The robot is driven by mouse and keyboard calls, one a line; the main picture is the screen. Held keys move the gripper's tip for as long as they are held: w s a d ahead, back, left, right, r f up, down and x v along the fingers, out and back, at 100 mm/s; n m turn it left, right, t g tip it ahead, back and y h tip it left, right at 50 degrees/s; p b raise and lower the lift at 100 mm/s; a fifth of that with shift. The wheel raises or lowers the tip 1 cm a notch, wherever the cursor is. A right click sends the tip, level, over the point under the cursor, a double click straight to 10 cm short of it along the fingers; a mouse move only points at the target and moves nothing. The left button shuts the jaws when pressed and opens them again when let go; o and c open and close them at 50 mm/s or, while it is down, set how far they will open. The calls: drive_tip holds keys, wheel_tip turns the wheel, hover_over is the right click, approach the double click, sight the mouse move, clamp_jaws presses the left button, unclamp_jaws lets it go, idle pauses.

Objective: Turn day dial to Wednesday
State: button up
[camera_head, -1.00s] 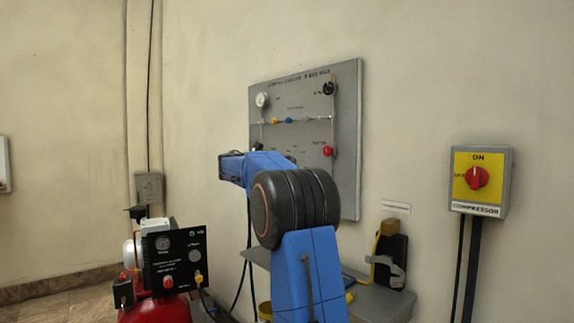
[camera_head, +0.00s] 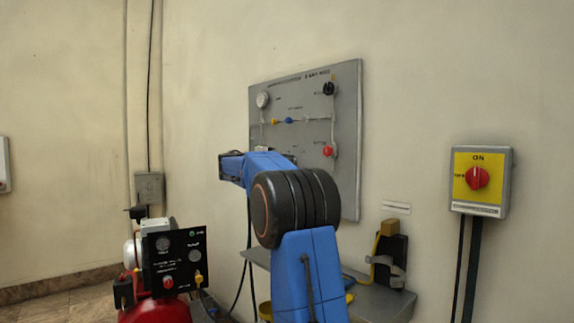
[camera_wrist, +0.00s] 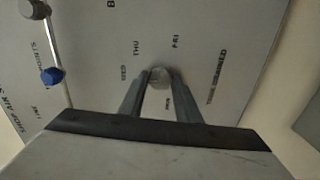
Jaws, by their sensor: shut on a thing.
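The day dial is a small grey round knob (camera_wrist: 161,74) on the grey panel (camera_wrist: 100,25) in the wrist view. Printed day names ring it: WED (camera_wrist: 123,73) and THU (camera_wrist: 136,47) to its left and upper left, FRI (camera_wrist: 176,42) above right, and what looks like MON (camera_wrist: 169,103) below. My gripper (camera_wrist: 160,82) is shut on the knob, one finger on each side. No pointer mark on the knob is clear, so I cannot tell which day it shows. In the head view my arm hides the dial and the fingers.
A blue knob (camera_wrist: 52,75) and a grey knob (camera_wrist: 33,9) sit left in the wrist view. The head view shows the wall panel (camera_head: 345,190), a red knob (camera_head: 327,151), a compressor switch (camera_head: 477,178), a shelf (camera_head: 385,300) below and a red compressor (camera_head: 155,310).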

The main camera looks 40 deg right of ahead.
drive_tip(key=shift+f+m, duration=0.1)
drive_tip(key=shift+m, duration=1)
drive_tip(key=o, duration=1.1)
drive_tip(key=shift+c, duration=0.2)
drive_tip(key=shift+a, duration=0.1)
drive_tip(key=a, duration=1.7)
drive_tip(key=shift+a, duration=0.15)
